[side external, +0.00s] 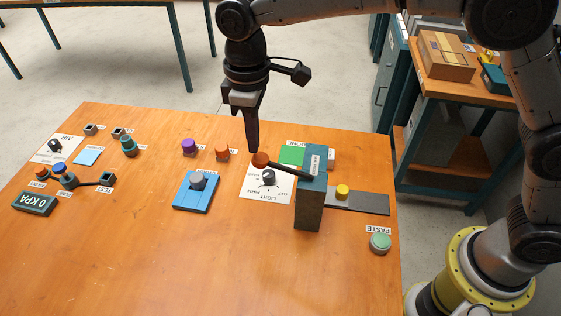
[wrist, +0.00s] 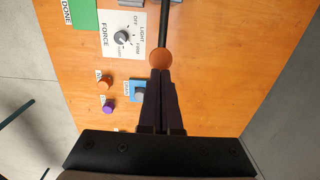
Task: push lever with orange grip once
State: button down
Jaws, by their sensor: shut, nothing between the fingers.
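The lever has a round orange grip (side external: 260,160) on a dark rod (side external: 285,169) that runs from the teal-topped block (side external: 311,190). In the wrist view the orange grip (wrist: 161,58) sits just past my fingertips, with the rod running up behind it. My gripper (side external: 252,150) points down, its fingers shut and empty, at the grip in the side view. The wrist view also shows my gripper (wrist: 160,72) close to the grip. I cannot tell whether the fingertips touch it.
A force dial on a white plate (side external: 255,191) lies beneath the lever. A blue fixture (side external: 196,192) stands left of it. A yellow knob (side external: 342,191) and a green paste button (side external: 380,242) are to the right. The front middle of the table (side external: 200,265) is clear.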

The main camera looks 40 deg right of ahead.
jog(key=shift+f, duration=0.1)
dwell(0.3)
notch_tip(320, 180, down, 8)
dwell(2.2)
jog(key=shift+r, duration=4.7)
